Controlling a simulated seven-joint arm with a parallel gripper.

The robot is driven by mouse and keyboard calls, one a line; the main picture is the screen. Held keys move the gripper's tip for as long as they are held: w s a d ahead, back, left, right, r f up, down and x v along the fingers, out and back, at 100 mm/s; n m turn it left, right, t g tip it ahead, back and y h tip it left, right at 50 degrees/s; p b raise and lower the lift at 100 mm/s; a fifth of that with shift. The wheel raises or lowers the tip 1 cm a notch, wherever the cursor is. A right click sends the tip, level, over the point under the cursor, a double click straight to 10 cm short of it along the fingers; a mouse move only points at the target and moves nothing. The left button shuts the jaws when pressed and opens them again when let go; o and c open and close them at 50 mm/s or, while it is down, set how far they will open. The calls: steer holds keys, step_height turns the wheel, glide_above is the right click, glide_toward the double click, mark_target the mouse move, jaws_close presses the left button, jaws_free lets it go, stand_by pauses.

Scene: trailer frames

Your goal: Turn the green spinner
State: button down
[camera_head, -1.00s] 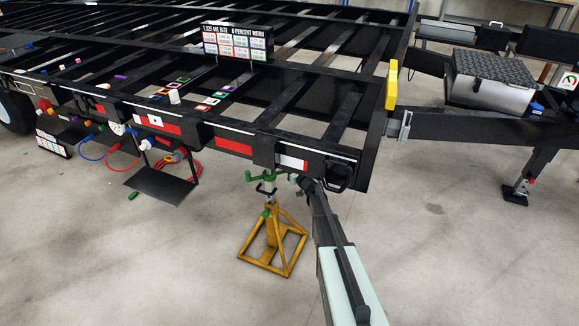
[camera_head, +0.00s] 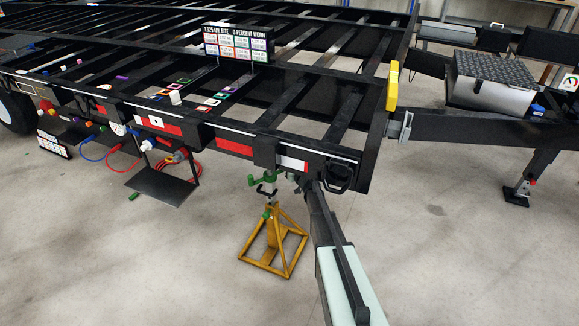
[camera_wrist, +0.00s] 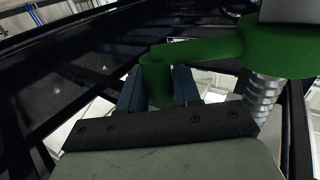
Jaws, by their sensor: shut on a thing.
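The green spinner (camera_head: 263,181) sits on top of a yellow jack stand (camera_head: 271,243) under the front edge of the trailer frame. In the wrist view the green spinner (camera_wrist: 205,50) runs from a hub at the upper right, above a threaded metal rod, to a rounded knob. My gripper (camera_wrist: 158,85) has its two dark blue fingers on either side of that knob and is shut on it. In the head view my gripper (camera_head: 293,178) is small and dark at the spinner's right end, partly hidden by my arm.
The black trailer frame (camera_head: 330,152) with a red and white strip lies just above the spinner. A black ledge (camera_head: 162,188) with coloured hoses hangs to the left. The concrete floor around the stand is mostly clear.

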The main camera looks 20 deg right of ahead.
steer(key=w+a, duration=0.1)
steer(key=w+a+n+y, duration=0.1)
steer(key=w+y, duration=0.1)
steer(key=w, duration=0.1)
steer(key=shift+w+a+n+g, duration=0.1)
steer(key=shift+a+n+g, duration=0.2)
steer(key=shift+a, duration=0.1)
steer(key=shift+a+f, duration=0.1)
steer(key=shift+a, duration=0.05)
stand_by(0.4)
steer(key=c, duration=0.9)
jaws_free()
steer(key=shift+c, duration=0.2)
steer(key=shift+d, duration=0.2)
steer(key=v, duration=1.3)
steer(key=shift+s+d, duration=0.15)
steer(key=shift+s, duration=0.25)
